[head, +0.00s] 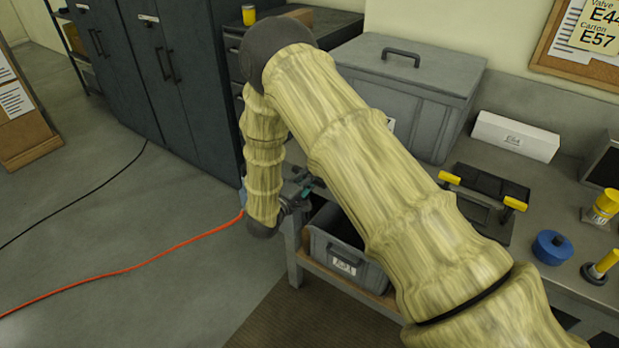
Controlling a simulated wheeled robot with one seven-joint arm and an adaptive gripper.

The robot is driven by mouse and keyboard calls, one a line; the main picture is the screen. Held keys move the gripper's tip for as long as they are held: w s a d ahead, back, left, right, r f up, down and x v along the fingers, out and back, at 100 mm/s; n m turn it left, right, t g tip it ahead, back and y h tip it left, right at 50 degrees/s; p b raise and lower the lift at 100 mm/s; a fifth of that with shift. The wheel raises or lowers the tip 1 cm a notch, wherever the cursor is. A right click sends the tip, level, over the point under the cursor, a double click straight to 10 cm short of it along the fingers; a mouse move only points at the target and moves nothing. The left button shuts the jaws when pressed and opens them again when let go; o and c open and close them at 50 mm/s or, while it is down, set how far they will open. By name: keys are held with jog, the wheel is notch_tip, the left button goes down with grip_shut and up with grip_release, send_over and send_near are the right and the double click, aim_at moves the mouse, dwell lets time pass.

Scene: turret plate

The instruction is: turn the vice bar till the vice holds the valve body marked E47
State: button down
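My arm in its pale yellow sleeve crosses the head view and bends down at the bench's left end. My gripper (288,208) shows only as small dark parts beside the wrist, at the bench corner. Its fingers are too small and too covered to tell open from shut. A small teal piece (308,188) shows just beyond it, between the two arm links. I cannot tell whether this is the valve body or part of the vice. The vice, its bar and any E47 mark cannot be made out; my arm covers much of that spot.
A blue round part (552,247) is at right. A grey bin (345,263) sits below. An orange cable (130,268) crosses open floor.

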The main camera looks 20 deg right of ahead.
jog(key=m+b, duration=0.3)
jog(key=shift+w+f+m, duration=0.1)
jog(key=shift+f+m, duration=0.05)
jog(key=shift+m, duration=0.15)
jog(key=m+b, duration=0.3)
jog(key=shift+m, duration=0.4)
jog(key=m+b, duration=0.3)
jog(key=m, duration=0.1)
jog(key=shift+m+b, duration=1.2)
jog(key=shift+m, duration=0.5)
jog(key=c, duration=1.6)
grip_release()
jog(key=shift+s, duration=0.2)
jog(key=shift+o, duration=1.3)
jog(key=shift+s+r+m, duration=0.1)
jog(key=shift+r+m, duration=0.2)
